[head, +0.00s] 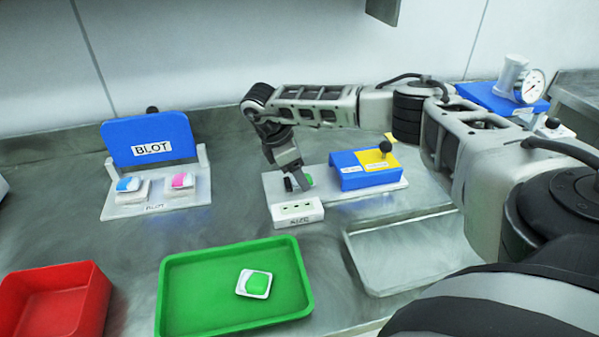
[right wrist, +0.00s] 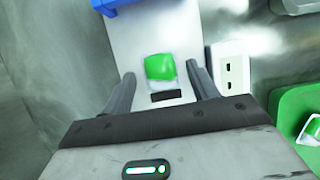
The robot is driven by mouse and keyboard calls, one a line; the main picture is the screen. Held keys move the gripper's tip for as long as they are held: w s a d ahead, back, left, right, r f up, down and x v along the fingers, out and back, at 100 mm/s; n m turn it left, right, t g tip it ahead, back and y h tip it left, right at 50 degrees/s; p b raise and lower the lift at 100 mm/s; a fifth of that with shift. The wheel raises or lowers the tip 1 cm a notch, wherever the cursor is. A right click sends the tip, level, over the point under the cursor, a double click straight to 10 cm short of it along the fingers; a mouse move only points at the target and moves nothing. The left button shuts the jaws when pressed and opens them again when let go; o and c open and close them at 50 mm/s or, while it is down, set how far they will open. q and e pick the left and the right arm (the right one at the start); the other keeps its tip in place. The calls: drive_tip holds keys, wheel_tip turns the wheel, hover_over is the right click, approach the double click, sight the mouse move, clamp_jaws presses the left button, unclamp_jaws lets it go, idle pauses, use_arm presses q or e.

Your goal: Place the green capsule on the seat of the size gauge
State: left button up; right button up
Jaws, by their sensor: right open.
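A green capsule (head: 309,180) with a pale edge is on the white base plate (head: 394,187) that carries a blue and yellow block (head: 365,170); I take this to be the size gauge. My right gripper (head: 297,184) points down over the plate's left part and partly hides the capsule. In the right wrist view, the green capsule (right wrist: 160,68) lies between the two spread fingers of my right gripper (right wrist: 164,82), apart from both. A dark slot (right wrist: 166,96) shows just beside it. A second green capsule (head: 258,284) lies in a green tray. My left gripper is out of view.
The green tray (head: 170,318) is at front centre, with a red bin (head: 85,300) to its left. A white slotted block (head: 297,212) stands just in front of the plate. A blue BLOT stand (head: 125,135) is at back left; an empty metal tray (head: 410,250) is right.

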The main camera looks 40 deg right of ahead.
drive_tip(key=b+v, duration=0.1)
drive_tip(key=v, duration=1)
drive_tip(key=shift+r+b, duration=0.2)
drive_tip(key=shift+b, duration=0.2)
drive_tip(key=shift+a+f, duration=0.1)
